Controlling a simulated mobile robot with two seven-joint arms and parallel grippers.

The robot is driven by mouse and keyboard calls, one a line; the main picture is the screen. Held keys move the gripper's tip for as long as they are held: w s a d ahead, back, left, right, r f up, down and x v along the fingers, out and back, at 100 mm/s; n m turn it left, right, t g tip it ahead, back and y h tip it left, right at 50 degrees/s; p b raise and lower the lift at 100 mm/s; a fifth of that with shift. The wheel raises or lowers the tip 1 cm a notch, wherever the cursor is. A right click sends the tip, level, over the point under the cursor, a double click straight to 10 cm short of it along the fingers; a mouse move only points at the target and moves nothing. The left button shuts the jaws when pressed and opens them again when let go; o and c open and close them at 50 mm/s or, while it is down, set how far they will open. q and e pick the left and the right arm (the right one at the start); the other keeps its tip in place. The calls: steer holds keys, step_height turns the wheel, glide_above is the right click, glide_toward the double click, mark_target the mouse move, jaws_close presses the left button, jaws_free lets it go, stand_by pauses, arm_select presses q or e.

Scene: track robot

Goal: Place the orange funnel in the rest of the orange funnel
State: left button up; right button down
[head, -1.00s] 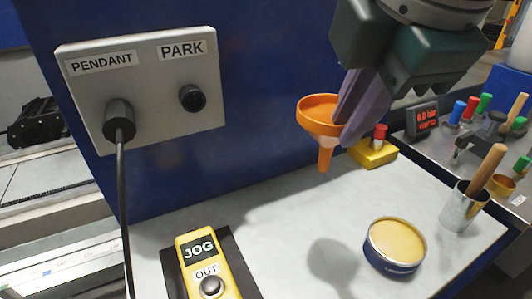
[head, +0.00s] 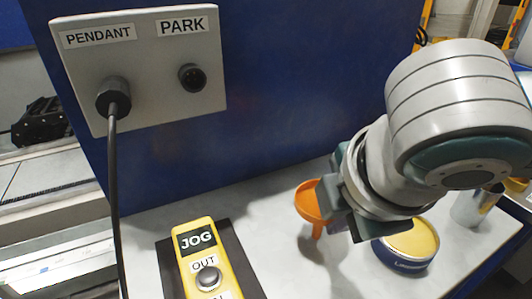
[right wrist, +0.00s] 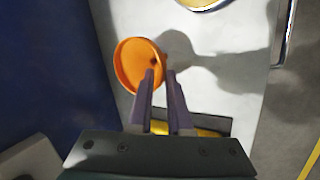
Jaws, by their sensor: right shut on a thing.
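The orange funnel (head: 309,202) is at my right gripper (head: 340,205), above the light worktop, with its spout pointing down. In the right wrist view the funnel (right wrist: 136,66) shows its wide mouth, with the purple fingers of the right gripper (right wrist: 160,77) shut on its rim. In the head view my wrist and the gripper body hide the fingertips. The spout appears clear of the worktop, but its exact height is hard to tell. I cannot make out the funnel's rest in either view. My left gripper is not in view.
A yellow jog pendant (head: 205,262) lies on a dark mat at the front. A blue tin with a yellow top (head: 412,243) stands right of the funnel, and a metal cup (head: 474,207) beyond it. A blue wall (head: 300,90) rises behind. A black cable (head: 117,190) hangs at left.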

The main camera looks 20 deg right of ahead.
steer(key=c, duration=1.3)
jaws_free()
steer(key=shift+f, duration=0.1)
steer(key=o, duration=0.5)
steer(key=shift+c, duration=0.2)
